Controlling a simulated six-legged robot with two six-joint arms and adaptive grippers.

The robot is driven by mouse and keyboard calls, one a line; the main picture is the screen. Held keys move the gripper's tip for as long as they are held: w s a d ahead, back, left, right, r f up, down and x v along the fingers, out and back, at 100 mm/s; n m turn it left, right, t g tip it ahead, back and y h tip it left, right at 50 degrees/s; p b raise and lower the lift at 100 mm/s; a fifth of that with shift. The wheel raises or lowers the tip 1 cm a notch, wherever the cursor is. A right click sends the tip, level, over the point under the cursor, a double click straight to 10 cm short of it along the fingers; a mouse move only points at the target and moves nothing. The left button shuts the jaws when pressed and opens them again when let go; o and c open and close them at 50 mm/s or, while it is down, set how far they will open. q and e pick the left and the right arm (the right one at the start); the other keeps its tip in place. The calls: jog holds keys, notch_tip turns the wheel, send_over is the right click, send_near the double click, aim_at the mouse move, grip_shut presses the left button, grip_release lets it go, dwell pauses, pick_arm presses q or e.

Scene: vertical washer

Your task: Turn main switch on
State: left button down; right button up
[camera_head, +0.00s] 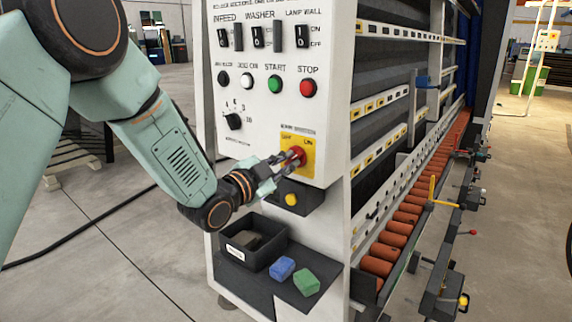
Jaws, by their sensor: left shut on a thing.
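The main switch is a red knob (297,155) on a yellow plate (312,149) low on the white control panel (266,113) of the washer. The plate carries "OFF" on its left and "ON" on its right. My left gripper (289,159) reaches in from the left and is shut on the red knob. Its fingers hide part of the knob, so I cannot tell its exact angle. My right gripper does not show.
Green (274,84) and red (308,88) push buttons and a black dial (233,121) sit above the switch. Below are a yellow button (291,200), a dark bin (252,240), a blue block (282,268) and a green block (306,282). Orange rollers (397,234) run along the right side.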

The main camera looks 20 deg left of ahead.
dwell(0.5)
pick_arm(q)
jog(key=c, duration=1.4)
grip_release()
jog(key=shift+s+r, duration=0.1)
jog(key=shift+s, duration=0.05)
jog(key=shift+c, duration=0.2)
jog(key=shift+o, duration=0.2)
jog(key=v, duration=1.1)
jog(key=shift+s+a, duration=0.15)
jog(key=shift+s, duration=0.25)
